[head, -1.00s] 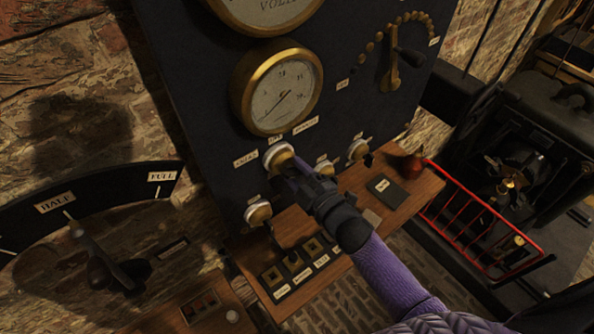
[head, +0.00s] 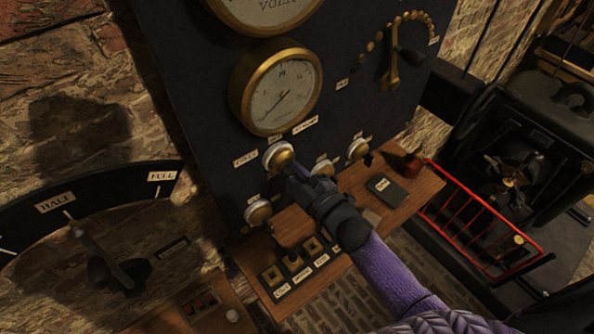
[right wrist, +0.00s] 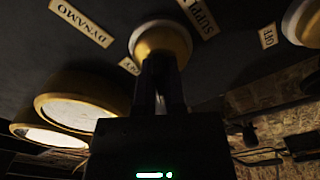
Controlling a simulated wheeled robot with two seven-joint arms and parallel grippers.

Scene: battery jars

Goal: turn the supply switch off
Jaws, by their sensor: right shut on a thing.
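The supply switch (head: 279,156) is a round white-based knob with a brass cap on the dark panel, below the lower brass gauge. CELLS and DYNAMO labels flank it in the head view. In the right wrist view the switch (right wrist: 160,38) sits straight ahead, with DYNAMO, SUPPLY and partly hidden OFF labels around it. My right gripper (head: 293,172) is shut on its brass knob, and the dark fingers (right wrist: 160,82) reach it in the wrist view. The fingers hide part of the knob, so its exact setting is unclear. My left gripper is not in view.
Other knobs stand close by: one below left (head: 258,212), one right (head: 323,168) and one farther right (head: 359,148). A wooden shelf (head: 415,190) runs beneath the panel. A red rail (head: 480,222) fronts dark machinery at right. A large dial (head: 60,215) is at left.

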